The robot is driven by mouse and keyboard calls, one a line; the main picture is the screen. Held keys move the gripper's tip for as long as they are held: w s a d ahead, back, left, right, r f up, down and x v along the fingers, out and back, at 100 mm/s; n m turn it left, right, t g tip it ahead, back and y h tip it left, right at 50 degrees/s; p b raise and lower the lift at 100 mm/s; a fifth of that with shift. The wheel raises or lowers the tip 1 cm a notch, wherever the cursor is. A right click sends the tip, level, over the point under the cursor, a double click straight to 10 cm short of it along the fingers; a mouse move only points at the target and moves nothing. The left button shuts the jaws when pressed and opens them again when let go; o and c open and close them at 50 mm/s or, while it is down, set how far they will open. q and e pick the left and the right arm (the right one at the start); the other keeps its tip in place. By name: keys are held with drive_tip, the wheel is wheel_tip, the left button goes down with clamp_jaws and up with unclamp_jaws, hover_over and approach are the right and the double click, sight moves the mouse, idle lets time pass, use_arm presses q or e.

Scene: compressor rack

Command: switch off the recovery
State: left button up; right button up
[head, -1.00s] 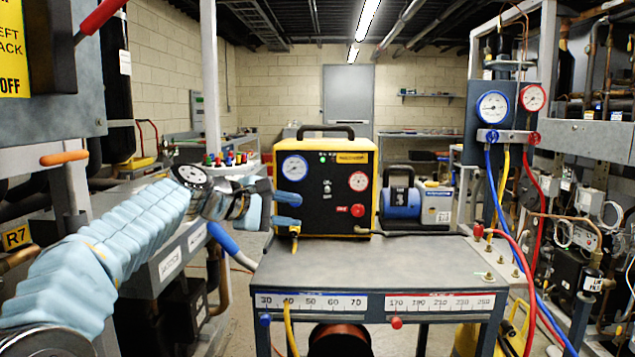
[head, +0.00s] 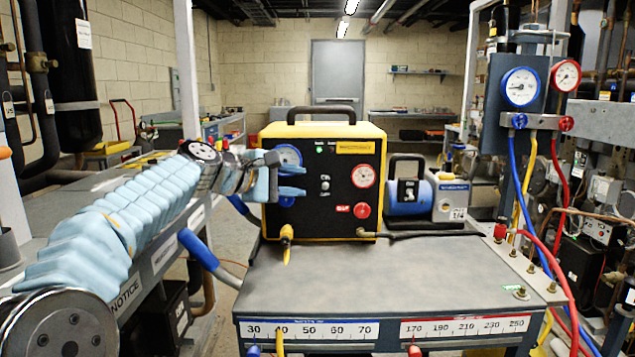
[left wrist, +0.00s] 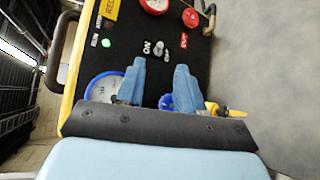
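The recovery machine (head: 320,180) is a yellow and black box with a top handle on the grey cart. Its front has a blue gauge, a red gauge (head: 363,175), a lit green lamp, a red knob (head: 362,210) and a small toggle switch (head: 325,182). In the left wrist view the toggle (left wrist: 156,42) sits by ON and OFF lettering. My left gripper (head: 292,181) is before the left part of the panel, partly covering the blue gauge. Its two blue fingers (left wrist: 160,82) are apart and empty, short of the toggle. My right gripper is not in view.
A blue vacuum pump (head: 408,195) stands right of the machine on the cart (head: 380,285). Gauges with blue, yellow and red hoses (head: 520,120) hang at the right. The front cart top is clear. A grey bench lies left.

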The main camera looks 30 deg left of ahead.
sight(326, 185)
use_arm(q)
drive_tip(key=x, duration=0.7)
drive_tip(key=shift+p, duration=0.4)
drive_tip(key=shift+w+d, duration=0.1)
drive_tip(key=shift+d, duration=0.05)
drive_tip(key=shift+c, duration=0.2)
